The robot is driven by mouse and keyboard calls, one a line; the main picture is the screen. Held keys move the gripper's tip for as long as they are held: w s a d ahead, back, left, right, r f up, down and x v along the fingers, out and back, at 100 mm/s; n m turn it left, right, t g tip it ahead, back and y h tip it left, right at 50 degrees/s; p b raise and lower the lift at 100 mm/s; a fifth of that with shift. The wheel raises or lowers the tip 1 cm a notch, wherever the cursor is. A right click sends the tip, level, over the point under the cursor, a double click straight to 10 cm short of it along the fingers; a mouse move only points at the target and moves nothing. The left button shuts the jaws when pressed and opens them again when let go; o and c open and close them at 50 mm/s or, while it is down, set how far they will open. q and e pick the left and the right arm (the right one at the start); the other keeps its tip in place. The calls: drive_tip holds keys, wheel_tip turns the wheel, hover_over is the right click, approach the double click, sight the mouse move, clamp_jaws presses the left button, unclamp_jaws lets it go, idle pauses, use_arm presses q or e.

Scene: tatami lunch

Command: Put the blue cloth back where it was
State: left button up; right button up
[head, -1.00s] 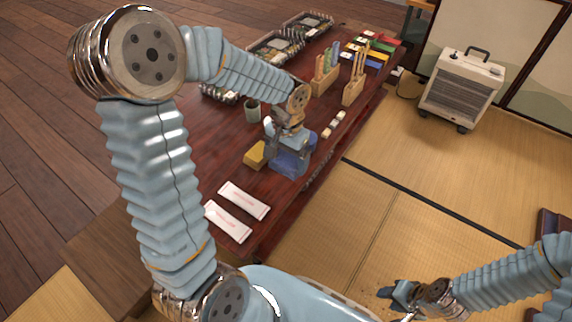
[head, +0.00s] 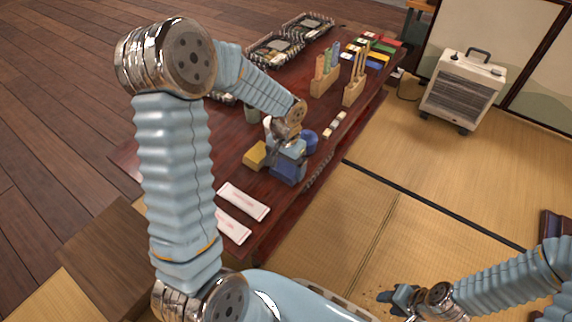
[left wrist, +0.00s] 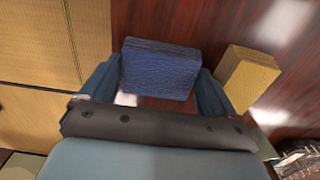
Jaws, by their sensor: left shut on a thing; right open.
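The blue cloth (head: 287,171) is a folded, block-like pad at the near right edge of the dark red table (head: 225,167). My left gripper (head: 288,150) is shut on it from above. In the left wrist view the blue cloth (left wrist: 160,68) sits between the two fingers, over the red tabletop. I cannot tell whether it touches the table. A yellow block (head: 255,155) lies close beside it, also in the left wrist view (left wrist: 248,78). My right gripper (head: 398,296) is open and empty, low at the bottom right, over the tatami.
A rounded blue thing (head: 309,141) stands just behind my left gripper. Two white packets (head: 244,201) lie nearer on the table. Wooden holders (head: 325,80) with utensils and black trays (head: 275,47) stand farther back. A heater (head: 461,90) stands on the tatami. Small crumbs lie by my right gripper.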

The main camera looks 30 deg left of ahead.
sight(286, 167)
use_arm(q)
drive_tip(key=o, duration=0.7)
drive_tip(key=shift+o, duration=0.2)
drive_tip(key=shift+r+p, duration=0.3)
wheel_tip(286, 167, up, 12)
drive_tip(key=p, duration=0.2)
drive_tip(key=shift+f, duration=0.2)
